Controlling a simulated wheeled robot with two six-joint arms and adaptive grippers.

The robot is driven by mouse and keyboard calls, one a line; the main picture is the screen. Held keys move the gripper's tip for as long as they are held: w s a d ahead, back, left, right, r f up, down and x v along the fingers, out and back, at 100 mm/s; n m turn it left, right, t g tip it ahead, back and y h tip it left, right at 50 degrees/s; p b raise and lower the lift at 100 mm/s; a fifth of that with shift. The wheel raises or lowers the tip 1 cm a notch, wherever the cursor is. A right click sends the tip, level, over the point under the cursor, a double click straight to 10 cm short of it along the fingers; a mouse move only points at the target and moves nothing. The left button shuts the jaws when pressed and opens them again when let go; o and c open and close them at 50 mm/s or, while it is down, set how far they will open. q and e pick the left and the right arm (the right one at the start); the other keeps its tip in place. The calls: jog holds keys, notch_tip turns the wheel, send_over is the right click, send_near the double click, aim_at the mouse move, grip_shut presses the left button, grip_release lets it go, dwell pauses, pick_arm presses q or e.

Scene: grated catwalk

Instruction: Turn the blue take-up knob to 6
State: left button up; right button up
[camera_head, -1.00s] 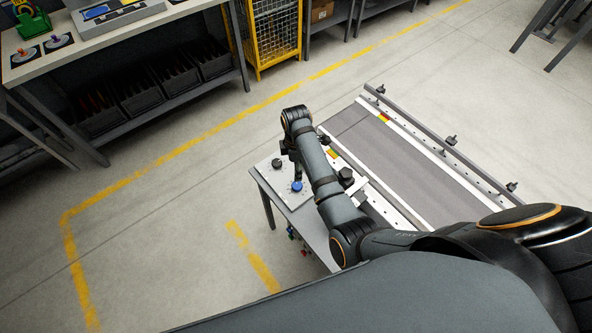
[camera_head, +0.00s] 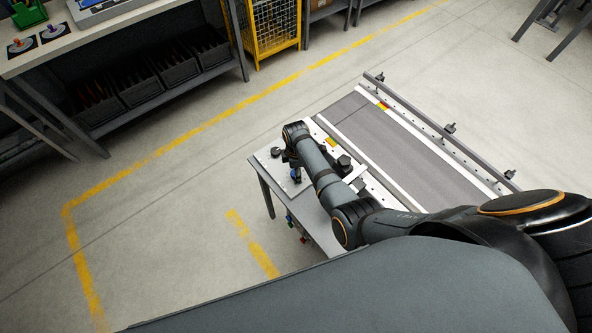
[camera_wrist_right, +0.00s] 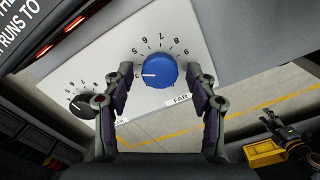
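The blue take-up knob (camera_wrist_right: 160,71) sits on a pale panel in the right wrist view. Numbers ring its upper side, with 5 to 9 legible. Its white pointer line aims left, below the 5; the exact mark is hard to read. My right gripper (camera_wrist_right: 161,76) is open, its fingertips on either side of the knob with a visible gap at each side.
A black knob (camera_wrist_right: 81,104) with its own dial lies left of the blue one. A FAR label (camera_wrist_right: 180,99) is below the blue knob. A grey conveyor belt (camera_head: 400,140) runs beside the panel, with black clamp knobs along its rail. A workbench (camera_head: 75,38) stands upper left.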

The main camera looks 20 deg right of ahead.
jog(key=c, duration=1)
pick_arm(q)
jog(key=shift+w+a+r, duration=0.15)
jog(key=shift+w+r, duration=0.05)
jog(key=shift+w, duration=0.65)
pick_arm(e)
jog(key=shift+o, duration=0.2)
pick_arm(q)
jog(key=shift+r, duration=0.1)
pick_arm(e)
jog(key=shift+r+m, duration=0.1)
jog(key=shift+m, duration=0.2)
jog(key=shift+m+p, duration=0.6)
jog(key=m+p, duration=0.1)
jog(key=m, duration=0.1)
jog(key=shift+m, duration=0.3)
jog(key=m+p, duration=0.1)
jog(key=m, duration=0.2)
jog(key=shift+m, duration=0.3)
pick_arm(q)
jog(key=shift+s+r+p, duration=0.15)
jog(key=shift+r+p, duration=0.1)
jog(key=shift+r, duration=0.65)
jog(key=shift+s+r+p, duration=0.1)
jog(key=shift+r+p, duration=0.1)
jog(key=shift+r, duration=0.65)
pick_arm(e)
jog(key=shift+m, duration=1.8)
